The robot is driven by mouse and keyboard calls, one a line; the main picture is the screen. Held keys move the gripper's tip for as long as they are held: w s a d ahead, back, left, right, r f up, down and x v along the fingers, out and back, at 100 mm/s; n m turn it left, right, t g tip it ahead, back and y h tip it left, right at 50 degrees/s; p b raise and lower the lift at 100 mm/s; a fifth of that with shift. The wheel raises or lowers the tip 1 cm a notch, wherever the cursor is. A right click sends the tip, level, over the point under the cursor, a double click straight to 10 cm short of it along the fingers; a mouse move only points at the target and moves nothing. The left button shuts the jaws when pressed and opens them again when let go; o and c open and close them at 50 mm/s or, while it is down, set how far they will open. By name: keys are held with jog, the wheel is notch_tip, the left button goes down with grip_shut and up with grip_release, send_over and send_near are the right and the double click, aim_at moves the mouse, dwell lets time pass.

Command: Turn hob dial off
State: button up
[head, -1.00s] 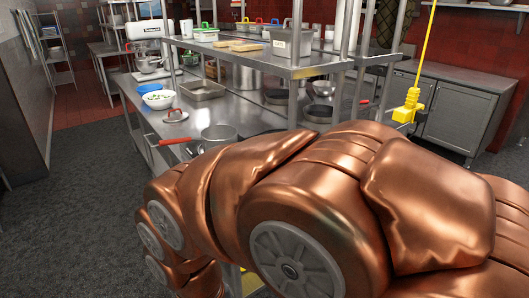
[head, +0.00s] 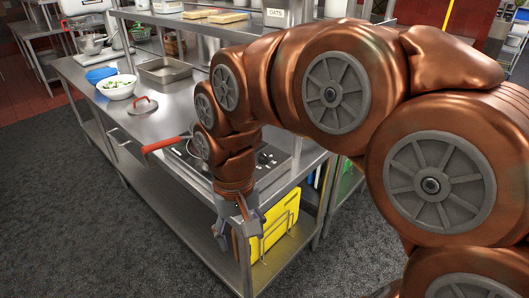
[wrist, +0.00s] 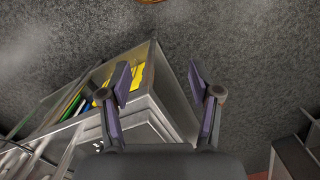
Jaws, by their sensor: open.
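In the head view the hob (head: 283,163) is set into the steel counter and is largely hidden behind my arm. Small dark round shapes that look like its dials (head: 266,158) show just right of my forearm; their setting is too small to tell. My gripper (head: 237,240) points down just off the near front corner of the counter, apart from the dials. In the wrist view my gripper (wrist: 160,78) is open and empty, its fingers wide apart over the floor and the counter corner.
A pan with a red handle (head: 167,144) sits on the hob, its handle pointing left. A lid (head: 143,106), a white bowl (head: 117,88) and a metal tray (head: 164,70) stand further back. Yellow boards (head: 278,234) stand on the lower shelf. The floor at left is clear.

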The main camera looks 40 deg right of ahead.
jog(key=w+d+r+m, duration=0.3)
jog(key=w, duration=0.7)
jog(key=m+t, duration=0.1)
jog(key=m, duration=1.3)
send_over(264, 153)
jog(key=f, duration=0.3)
jog(key=shift+a, duration=0.2)
jog(key=shift+d+f, duration=0.15)
jog(key=shift+d, duration=0.1)
jog(key=shift+f+p, duration=0.85)
jog(key=shift+f, duration=2.9)
jog(key=c, duration=1.1)
jog(key=shift+c, duration=0.2)
